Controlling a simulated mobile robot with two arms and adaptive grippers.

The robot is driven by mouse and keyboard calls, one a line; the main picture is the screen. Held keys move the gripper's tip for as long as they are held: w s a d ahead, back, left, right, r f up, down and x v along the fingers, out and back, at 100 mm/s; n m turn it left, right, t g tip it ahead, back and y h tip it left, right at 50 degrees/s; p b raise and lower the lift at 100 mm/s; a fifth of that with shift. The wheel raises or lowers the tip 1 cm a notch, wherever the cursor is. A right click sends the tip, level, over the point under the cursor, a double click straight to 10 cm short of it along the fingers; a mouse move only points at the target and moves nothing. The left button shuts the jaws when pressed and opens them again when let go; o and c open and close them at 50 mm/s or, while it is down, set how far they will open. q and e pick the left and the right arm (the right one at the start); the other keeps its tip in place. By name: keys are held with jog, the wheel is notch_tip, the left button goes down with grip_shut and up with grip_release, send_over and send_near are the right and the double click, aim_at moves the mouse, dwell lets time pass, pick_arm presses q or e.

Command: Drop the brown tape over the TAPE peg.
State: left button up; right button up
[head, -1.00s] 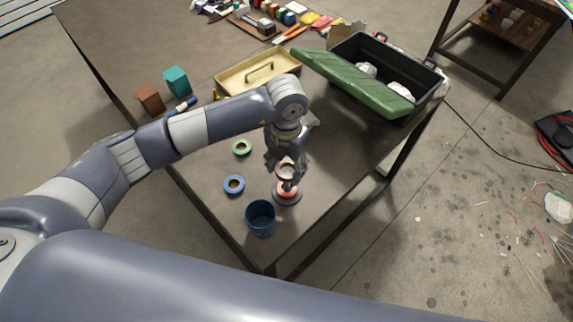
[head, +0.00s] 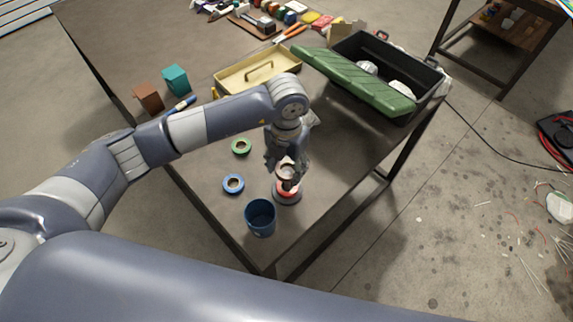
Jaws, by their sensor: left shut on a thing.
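My left gripper (head: 285,164) is shut on the brown tape (head: 286,172), a small ring with a pale core. It holds the ring just above the TAPE peg (head: 289,186), near the table's front corner. The peg's dark round base (head: 287,201) stands on the table, and a red ring (head: 284,194) lies around the peg low down. The fingers and the ring partly hide the peg, so I cannot tell whether its tip is inside the brown tape. My right gripper is out of view.
A blue cup (head: 261,218) stands close by at the left of the peg. A blue tape roll (head: 233,184) and a green tape roll (head: 241,147) lie on the table (head: 335,150). Behind are a yellow tray (head: 240,78) and a black toolbox (head: 420,78) with a green lid (head: 355,80).

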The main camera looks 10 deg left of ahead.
pick_arm(q)
jog(key=o, duration=1)
jog(key=shift+o, duration=0.2)
jog(key=shift+r, duration=0.1)
notch_tip(320, 180, up, 12)
